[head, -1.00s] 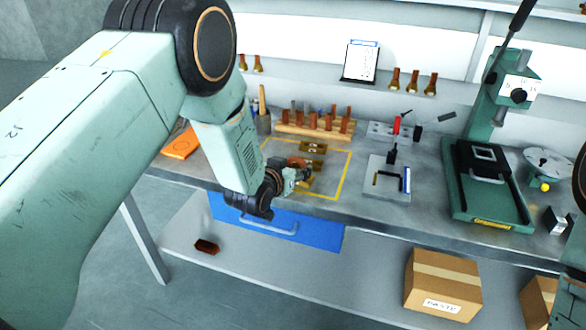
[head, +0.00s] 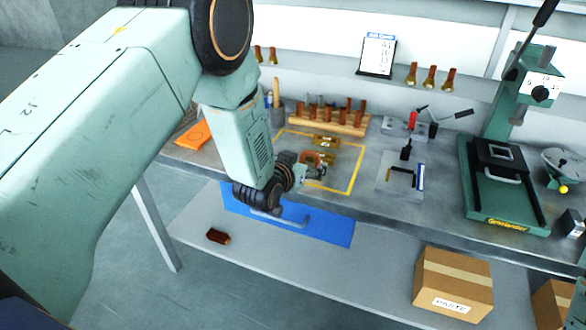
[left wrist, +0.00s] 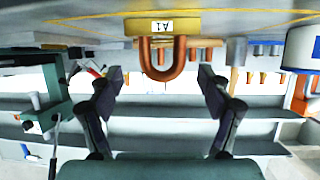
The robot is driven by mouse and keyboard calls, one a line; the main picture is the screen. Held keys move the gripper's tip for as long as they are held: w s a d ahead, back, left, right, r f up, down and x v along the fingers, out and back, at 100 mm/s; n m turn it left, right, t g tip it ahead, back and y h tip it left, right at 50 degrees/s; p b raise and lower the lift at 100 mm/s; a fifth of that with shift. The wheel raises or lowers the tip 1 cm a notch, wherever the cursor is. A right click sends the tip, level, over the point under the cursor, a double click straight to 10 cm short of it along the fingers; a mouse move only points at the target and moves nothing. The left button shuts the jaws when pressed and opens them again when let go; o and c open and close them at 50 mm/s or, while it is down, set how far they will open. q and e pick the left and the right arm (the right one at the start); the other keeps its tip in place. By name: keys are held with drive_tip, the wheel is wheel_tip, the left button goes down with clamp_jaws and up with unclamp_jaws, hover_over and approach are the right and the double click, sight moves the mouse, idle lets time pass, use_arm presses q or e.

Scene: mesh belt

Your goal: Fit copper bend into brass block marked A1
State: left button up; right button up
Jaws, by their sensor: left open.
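The copper bend (left wrist: 162,60) is a U-shaped tube in the left wrist view. Its two legs run up to the brass block marked A1 (left wrist: 190,22), whose label appears upside down. The legs meet the block's edge; how deep they sit cannot be told. My left gripper (left wrist: 160,76) is open, one finger on each side of the bend, with gaps on both sides. In the head view, my left gripper (head: 318,173) is at the front of the yellow-outlined area, close to the copper bend (head: 311,157). My right gripper is out of view.
Another brass block (head: 325,142) lies behind. A wooden rack (head: 330,123) with copper pieces stands at the back. A green press (head: 495,200) stands at right. A blue drawer front (head: 325,226) is below the bench edge.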

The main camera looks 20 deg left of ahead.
use_arm(q)
drive_tip(key=v, duration=1)
idle(0.3)
